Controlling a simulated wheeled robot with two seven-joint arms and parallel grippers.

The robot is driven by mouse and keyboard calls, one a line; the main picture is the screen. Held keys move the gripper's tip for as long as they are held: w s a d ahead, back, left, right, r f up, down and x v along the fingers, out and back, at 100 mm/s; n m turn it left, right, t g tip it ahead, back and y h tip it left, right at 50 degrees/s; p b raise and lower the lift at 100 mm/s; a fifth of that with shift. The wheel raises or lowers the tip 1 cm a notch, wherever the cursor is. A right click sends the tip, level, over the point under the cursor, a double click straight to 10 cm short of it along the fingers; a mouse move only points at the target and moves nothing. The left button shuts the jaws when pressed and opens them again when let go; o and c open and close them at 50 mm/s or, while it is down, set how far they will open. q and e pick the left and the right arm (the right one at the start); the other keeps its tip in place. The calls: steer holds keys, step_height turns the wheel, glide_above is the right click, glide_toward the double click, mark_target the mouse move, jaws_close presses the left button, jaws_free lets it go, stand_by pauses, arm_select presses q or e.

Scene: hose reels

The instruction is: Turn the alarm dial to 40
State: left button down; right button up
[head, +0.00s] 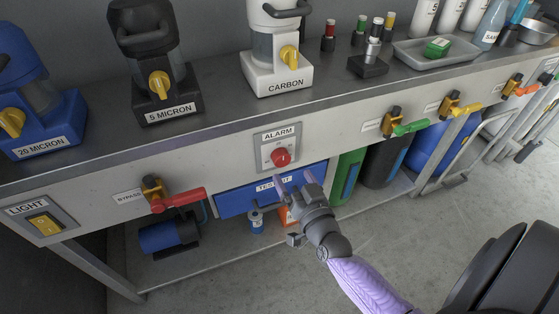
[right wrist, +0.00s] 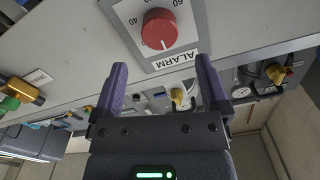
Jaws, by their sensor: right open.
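The alarm dial (head: 281,157) is a red round knob on a grey plate (head: 266,153) below an ALARM label, on the bench front. In the right wrist view the dial (right wrist: 160,29) appears upside down. Its white mark points toward the ALARM label (right wrist: 174,61); the numbers 40 and 60 show on the plate. My right gripper (head: 293,181) is open and empty, just below the dial in the head view. In the right wrist view its two purple fingers (right wrist: 162,66) are apart, with the dial beyond their tips, not between them. My left gripper is out of view.
A blue drawer (head: 240,202) sits below the dial. A red-handled bypass valve (head: 175,199) is to the left, a green-handled valve (head: 405,127) to the right. Filter housings, including the carbon one (head: 278,75), stand on the bench above.

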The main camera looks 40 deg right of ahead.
mark_target(284, 161)
steer(key=b+x, duration=0.1)
steer(key=x, duration=0.4)
steer(key=shift+w+f+b, duration=0.1)
steer(key=shift+f+b, duration=0.15)
steer(key=shift+b, duration=0.1)
steer(key=shift+w+d+r, duration=0.15)
steer(key=shift+w, duration=0.35)
steer(key=shift+c, duration=0.3)
steer(key=c, duration=1.2)
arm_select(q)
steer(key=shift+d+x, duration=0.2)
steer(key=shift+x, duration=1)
